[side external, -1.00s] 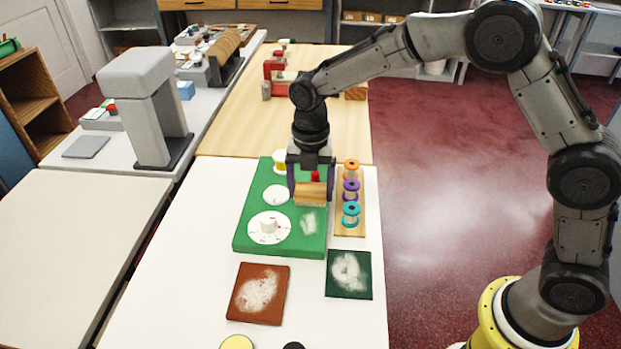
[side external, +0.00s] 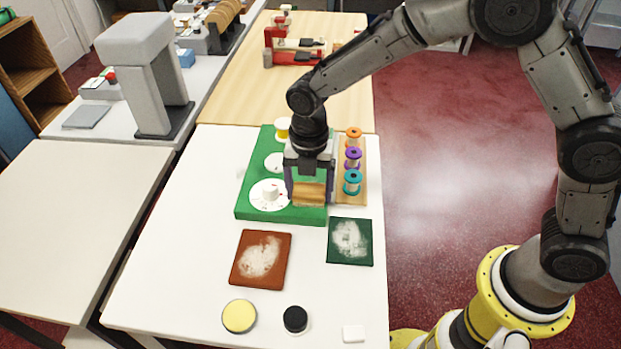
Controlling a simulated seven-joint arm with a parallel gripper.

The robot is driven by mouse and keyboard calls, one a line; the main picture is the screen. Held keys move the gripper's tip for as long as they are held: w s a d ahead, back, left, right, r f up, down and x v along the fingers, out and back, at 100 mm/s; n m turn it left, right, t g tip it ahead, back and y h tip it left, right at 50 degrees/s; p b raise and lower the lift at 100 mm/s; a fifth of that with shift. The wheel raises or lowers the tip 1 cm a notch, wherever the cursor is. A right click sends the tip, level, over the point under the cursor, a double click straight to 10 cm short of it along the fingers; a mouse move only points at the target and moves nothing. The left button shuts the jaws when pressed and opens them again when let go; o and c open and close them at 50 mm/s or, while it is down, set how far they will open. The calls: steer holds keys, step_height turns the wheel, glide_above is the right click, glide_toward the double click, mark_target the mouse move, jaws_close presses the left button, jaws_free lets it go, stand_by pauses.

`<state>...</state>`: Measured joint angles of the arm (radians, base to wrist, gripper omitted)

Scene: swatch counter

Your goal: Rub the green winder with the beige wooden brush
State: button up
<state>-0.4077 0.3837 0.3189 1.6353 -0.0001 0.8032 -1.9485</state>
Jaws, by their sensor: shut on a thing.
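The green winder (side external: 250,212) is a flat green block with white round dials, a white knob and a yellow-and-white spool at its far end. My gripper (side external: 308,187) points down over its right near part, shut on the beige wooden brush (side external: 309,194). The brush is at or just above the winder's top; its underside is hidden, so I cannot tell whether it touches. No white dusty patch shows on the winder around the brush; the surface beneath is hidden.
A wooden rack (side external: 343,198) with orange, purple and teal spools stands close on the right. Dusty brown (side external: 238,275) and dark green (side external: 335,257) squares lie in front. Yellow (side external: 239,316) and black (side external: 295,319) discs and a white block (side external: 353,333) are nearer. White table left of the winder is clear.

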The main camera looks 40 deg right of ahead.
steer(key=shift+s+a, duration=0.6)
steer(key=shift+s, duration=0.05)
steer(key=w+d, duration=0.5)
steer(key=shift+w+d+r, duration=0.15)
steer(key=shift+r, duration=0.45)
steer(key=shift+w+d+r, duration=0.1)
steer(key=shift+w+r, duration=0.05)
steer(key=shift+r, duration=3.3)
